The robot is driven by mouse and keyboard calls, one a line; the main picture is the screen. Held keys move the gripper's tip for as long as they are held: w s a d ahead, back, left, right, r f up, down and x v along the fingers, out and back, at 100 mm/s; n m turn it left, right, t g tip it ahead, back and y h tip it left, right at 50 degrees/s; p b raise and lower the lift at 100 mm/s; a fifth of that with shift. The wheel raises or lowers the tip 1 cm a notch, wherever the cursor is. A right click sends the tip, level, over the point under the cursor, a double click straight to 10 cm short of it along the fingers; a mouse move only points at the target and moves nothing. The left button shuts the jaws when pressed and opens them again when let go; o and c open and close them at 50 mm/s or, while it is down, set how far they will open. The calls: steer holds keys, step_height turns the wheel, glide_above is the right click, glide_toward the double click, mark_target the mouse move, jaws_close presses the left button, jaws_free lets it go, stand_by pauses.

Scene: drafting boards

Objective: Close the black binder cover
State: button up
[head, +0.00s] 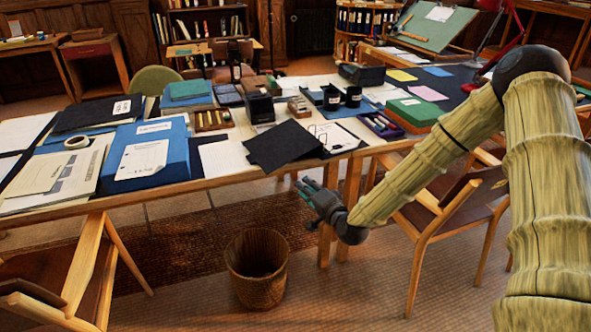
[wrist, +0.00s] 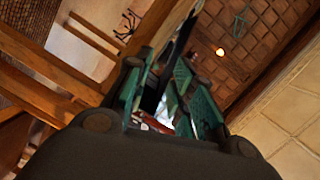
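The black binder (head: 283,146) lies open at the front edge of the long table. Its dark cover is to the left and slightly overhangs the edge. White sheets with metal rings (head: 334,137) show to the right of it. My gripper (head: 304,187) is in front of the table edge, below and apart from the cover. In the wrist view, the green fingers of my gripper (wrist: 163,82) stand apart with a gap between them, and nothing is clearly held. A dark thin shape shows beyond the fingers there; I cannot tell whether it is the cover.
A purple tray (head: 380,125) and a green box (head: 412,112) lie to the right. A waste basket (head: 257,268) stands on the floor below. A wooden chair (head: 455,205) is near my arm.

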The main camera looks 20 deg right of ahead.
mark_target(295, 158)
steer(key=shift+m+t, duration=0.5)
steer(key=shift+t, duration=0.2)
steer(key=w+r, duration=0.1)
steer(key=w, duration=0.3)
steer(key=w+r, duration=0.1)
steer(key=w, duration=0.3)
steer(key=w+r, duration=0.1)
steer(key=w, duration=0.3)
steer(key=shift+w+r+b, duration=0.15)
steer(key=shift+w+b, duration=0.15)
steer(key=shift+w, duration=0.05)
jaws_close()
